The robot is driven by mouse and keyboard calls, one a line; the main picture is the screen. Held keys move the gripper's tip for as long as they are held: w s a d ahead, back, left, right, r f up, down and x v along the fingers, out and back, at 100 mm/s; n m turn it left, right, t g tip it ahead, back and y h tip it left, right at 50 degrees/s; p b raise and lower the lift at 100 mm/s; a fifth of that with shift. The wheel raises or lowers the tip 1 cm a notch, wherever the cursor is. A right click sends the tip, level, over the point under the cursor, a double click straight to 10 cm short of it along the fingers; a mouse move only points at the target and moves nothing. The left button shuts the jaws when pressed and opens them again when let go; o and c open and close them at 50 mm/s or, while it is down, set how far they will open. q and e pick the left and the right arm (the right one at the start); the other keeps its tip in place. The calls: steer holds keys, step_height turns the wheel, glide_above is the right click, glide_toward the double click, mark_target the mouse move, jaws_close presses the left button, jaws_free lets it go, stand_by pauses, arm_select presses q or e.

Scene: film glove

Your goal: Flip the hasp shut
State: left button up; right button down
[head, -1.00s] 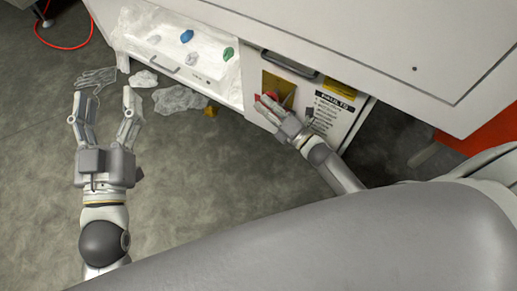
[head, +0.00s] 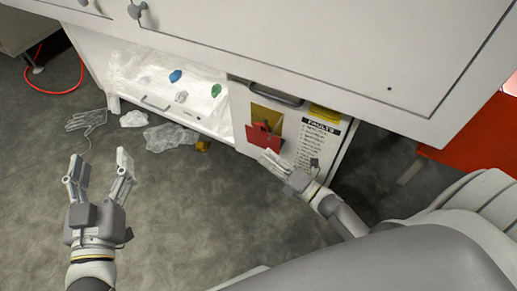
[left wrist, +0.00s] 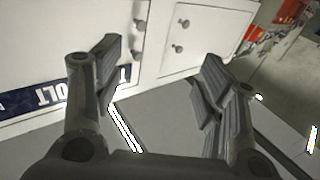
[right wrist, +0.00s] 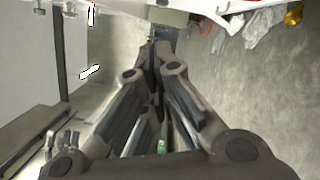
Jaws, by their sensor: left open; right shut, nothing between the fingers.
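The hasp is a red flap (head: 265,134) on a gold-brown plate (head: 266,114) on the white cabinet front, below a dark handle. The flap shows at the plate's lower part and seems to stick outward; its exact angle is hard to tell. My right gripper (head: 269,159) is shut and empty just below the flap, apart from it as far as I can tell. It also shows shut in the right wrist view (right wrist: 158,52), where I cannot make out the hasp. My left gripper (head: 99,164) is open and empty over the floor at left; it also shows in the left wrist view (left wrist: 160,62).
A white open drawer or tray (head: 165,85) holds blue, green and clear pieces. Crumpled clear film (head: 170,137) and a clear glove (head: 87,120) lie on the floor. A faults label (head: 318,140) is right of the hasp. A red table (head: 470,145) stands at right.

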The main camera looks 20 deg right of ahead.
arm_select(q)
steer(key=shift+a+f+g+y, duration=0.1)
steer(key=shift+f+g+y, duration=0.25)
steer(key=shift+f, duration=0.55)
arm_select(e)
steer(key=shift+v, duration=1.15)
steer(key=shift+r, duration=0.1)
